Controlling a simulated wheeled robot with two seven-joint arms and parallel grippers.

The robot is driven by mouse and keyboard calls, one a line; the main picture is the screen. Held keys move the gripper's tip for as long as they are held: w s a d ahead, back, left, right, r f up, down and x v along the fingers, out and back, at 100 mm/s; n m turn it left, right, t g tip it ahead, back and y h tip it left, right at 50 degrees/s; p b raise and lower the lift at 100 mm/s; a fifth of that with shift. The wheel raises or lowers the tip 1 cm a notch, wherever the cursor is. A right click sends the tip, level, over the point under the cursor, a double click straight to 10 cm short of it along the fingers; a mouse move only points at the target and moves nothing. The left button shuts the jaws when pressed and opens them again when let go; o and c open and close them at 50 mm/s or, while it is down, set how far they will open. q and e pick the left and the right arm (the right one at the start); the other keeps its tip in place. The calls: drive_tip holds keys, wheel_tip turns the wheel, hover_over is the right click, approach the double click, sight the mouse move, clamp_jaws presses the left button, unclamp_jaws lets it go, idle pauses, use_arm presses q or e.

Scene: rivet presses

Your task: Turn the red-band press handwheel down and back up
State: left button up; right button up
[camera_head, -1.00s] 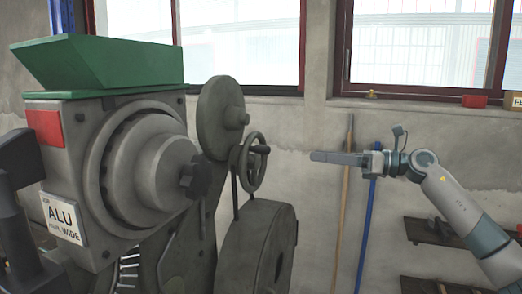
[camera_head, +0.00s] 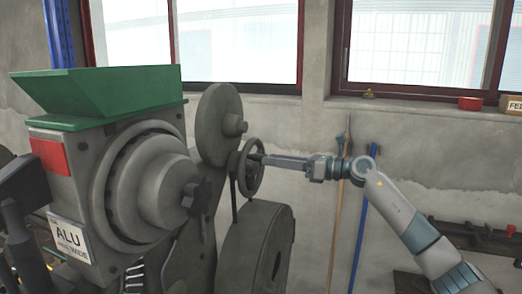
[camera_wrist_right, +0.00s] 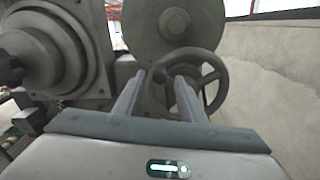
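The grey press with a red patch (camera_head: 50,156) and a green hopper (camera_head: 105,92) fills the left of the head view. Its label (camera_head: 68,240) reads ALU. The spoked handwheel (camera_head: 240,178) is at its right side, and it also shows in the wrist view (camera_wrist_right: 215,88). My right gripper (camera_head: 264,160) reaches in from the right, with its fingertips at the wheel's upper part. In the wrist view my right gripper (camera_wrist_right: 158,88) is open, with its fingers apart and the wheel's dark handle knob (camera_wrist_right: 160,75) between their tips. I cannot tell whether they touch it.
A round grey disc (camera_head: 219,125) stands above the handwheel, and a large round housing (camera_head: 257,250) is below it. A concrete wall with windows is behind. A wooden pole (camera_head: 338,215) and a blue pole (camera_head: 364,220) lean there. A shelf (camera_head: 480,236) is at right.

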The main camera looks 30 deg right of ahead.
drive_tip(key=p+x, duration=0.2)
drive_tip(key=x, duration=0.3)
clamp_jaws()
